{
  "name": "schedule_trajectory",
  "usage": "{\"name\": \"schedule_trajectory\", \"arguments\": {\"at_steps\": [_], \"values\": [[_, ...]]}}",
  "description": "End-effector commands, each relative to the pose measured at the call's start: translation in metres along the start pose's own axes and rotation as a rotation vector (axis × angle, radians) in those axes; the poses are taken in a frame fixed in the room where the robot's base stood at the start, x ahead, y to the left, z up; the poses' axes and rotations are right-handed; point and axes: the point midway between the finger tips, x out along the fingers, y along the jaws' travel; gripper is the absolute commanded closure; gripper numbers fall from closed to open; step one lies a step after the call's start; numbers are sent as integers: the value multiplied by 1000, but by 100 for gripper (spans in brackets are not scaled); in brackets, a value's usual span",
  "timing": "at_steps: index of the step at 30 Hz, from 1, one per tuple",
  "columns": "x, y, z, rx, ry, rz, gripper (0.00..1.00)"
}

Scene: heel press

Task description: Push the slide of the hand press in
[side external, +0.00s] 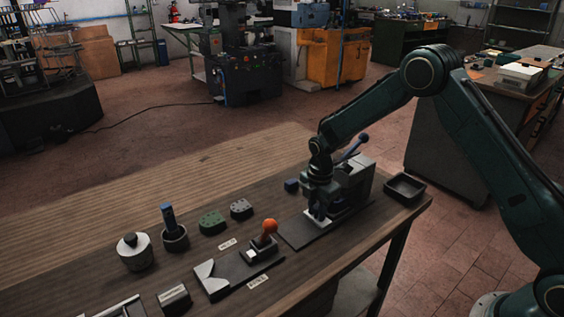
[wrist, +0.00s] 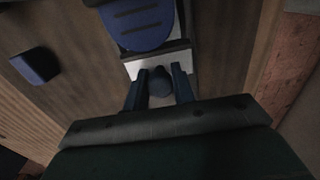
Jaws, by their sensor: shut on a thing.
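The hand press (side external: 357,183) is a grey block-like machine with a blue ball-ended lever, standing at the right part of the bench. Its slide (side external: 317,222) shows as a pale plate at the press's front, low down; the plate also shows in the wrist view (wrist: 144,66). A dark rounded knob (wrist: 160,82) stands at the near edge of the plate. My gripper (side external: 318,212) points down there, its two blue fingers (wrist: 159,80) shut on the knob from both sides. A blue rounded press part (wrist: 138,22) lies just beyond the plate. My wrist partly hides the press front.
A blue block (side external: 291,185) lies left of the press; it shows in the wrist view (wrist: 36,65). A black tray (side external: 404,190) sits right of the press, near the bench end. An orange-knobbed fixture (side external: 262,248) and several small parts and pots stand farther left along the bench.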

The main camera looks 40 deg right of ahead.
Motion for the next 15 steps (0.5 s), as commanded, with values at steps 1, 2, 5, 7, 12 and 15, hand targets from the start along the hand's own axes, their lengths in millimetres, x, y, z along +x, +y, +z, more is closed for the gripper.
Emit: {"name": "schedule_trajectory", "arguments": {"at_steps": [1, 2, 5, 7, 12, 15], "values": [[0, 0, 3, 2, 0, 2, 91], [0, 0, 5, 2, 0, 2, 91], [0, 0, 9, 1, 0, 2, 91], [0, 0, 13, 2, 0, 2, 91], [0, 0, 21, 1, 0, 2, 91], [0, 0, 26, 1, 0, 1, 91]]}}
